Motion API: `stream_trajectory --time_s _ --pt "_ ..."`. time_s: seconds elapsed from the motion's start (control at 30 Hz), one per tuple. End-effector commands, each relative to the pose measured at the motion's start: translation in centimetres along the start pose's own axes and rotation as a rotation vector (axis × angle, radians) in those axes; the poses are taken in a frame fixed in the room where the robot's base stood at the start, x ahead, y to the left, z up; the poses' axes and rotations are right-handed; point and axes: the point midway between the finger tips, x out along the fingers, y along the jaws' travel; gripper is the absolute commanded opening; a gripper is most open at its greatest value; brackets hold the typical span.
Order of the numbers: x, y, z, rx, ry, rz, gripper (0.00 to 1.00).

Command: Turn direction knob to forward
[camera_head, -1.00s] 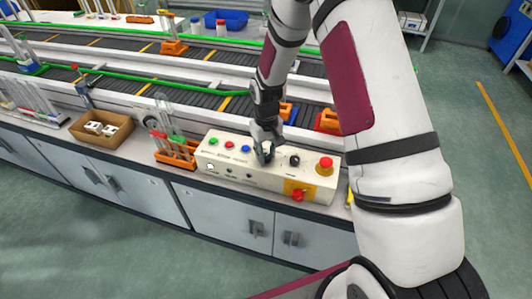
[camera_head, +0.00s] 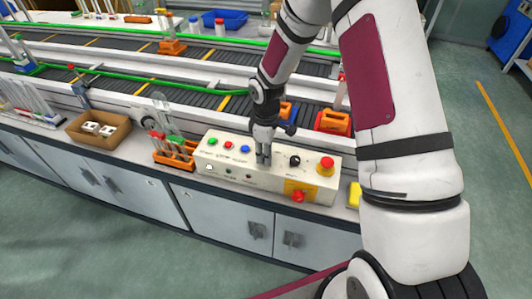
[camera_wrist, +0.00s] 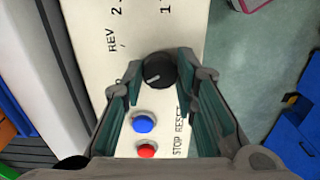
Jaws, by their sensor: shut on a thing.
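The cream control panel (camera_head: 225,168) stands on the counter, with my gripper (camera_head: 263,158) pointing down at its top, left of another black knob (camera_head: 294,160). In the wrist view, the round black direction knob (camera_wrist: 158,68) sits between the fingertips of my gripper (camera_wrist: 160,76), which is shut on it. A short white mark on the knob points roughly left in that view. The printed REV label (camera_wrist: 112,43) lies to its upper left. In the head view the gripper hides the held knob. The other end of the direction scale is not readable.
Blue (camera_wrist: 143,123) and red (camera_wrist: 147,150) buttons lie close to the fingers. A red emergency stop (camera_head: 326,163) and a red switch on an orange plate (camera_head: 300,187) are at the panel's right. A tube rack (camera_head: 175,157) stands to the left; the conveyor (camera_head: 205,95) runs behind.

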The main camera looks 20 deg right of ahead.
Motion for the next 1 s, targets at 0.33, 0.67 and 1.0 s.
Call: stream_trajectory --time_s 0.33,0.67,1.0 --pt "0.03 -0.1 0.0 -0.039 -0.001 -0.002 0.0" --pt "0.03 -0.1 -0.01 -0.038 0.0 -0.002 0.43" --pt "-0.09 -0.02 -0.01 -0.036 0.0 0.0 0.48"
